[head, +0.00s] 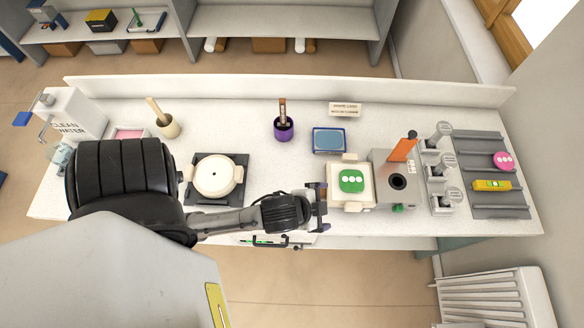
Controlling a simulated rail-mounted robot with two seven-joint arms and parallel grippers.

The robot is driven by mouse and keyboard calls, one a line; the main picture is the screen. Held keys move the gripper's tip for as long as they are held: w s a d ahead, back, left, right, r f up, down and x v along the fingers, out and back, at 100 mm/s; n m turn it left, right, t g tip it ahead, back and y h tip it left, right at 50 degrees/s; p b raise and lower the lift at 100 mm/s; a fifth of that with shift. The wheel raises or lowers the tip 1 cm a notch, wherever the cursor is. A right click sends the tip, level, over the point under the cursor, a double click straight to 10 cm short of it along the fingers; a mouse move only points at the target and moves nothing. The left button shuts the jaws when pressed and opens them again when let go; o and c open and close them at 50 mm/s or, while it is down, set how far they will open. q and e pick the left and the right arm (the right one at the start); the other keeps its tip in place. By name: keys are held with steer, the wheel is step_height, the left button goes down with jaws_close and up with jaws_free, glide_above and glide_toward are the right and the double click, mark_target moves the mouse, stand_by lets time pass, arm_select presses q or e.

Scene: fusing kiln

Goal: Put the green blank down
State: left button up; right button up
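The green blank (351,181), a rounded green piece with white dots, lies on a square cream block (338,201) right of the middle of the bench. My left gripper (325,207) is just left of that block, with its fingers spread apart and nothing visible between them. It is apart from the green blank. Whether a finger touches the block's left edge I cannot tell. My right gripper does not show.
A grey device (386,165) with an orange tab adjoins the block on the right. Beyond it stand several grey holders (440,165) and a ribbed grey rack (487,143) with a pink piece (503,160) and a yellow level (492,185). A round cream kiln (216,176) sits left.

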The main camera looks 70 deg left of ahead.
arm_select(q)
steer(key=s+f+n+g+h, duration=0.1)
steer(key=s+f+n+g, duration=0.2)
steer(key=s, duration=0.7)
steer(key=shift+d+f+g, duration=0.35)
steer(key=shift+f+g, duration=0.05)
steer(key=shift+g, duration=0.8)
step_height(320, 180, up, 17)
steer(key=p, duration=1.6)
steer(key=shift+p, duration=0.35)
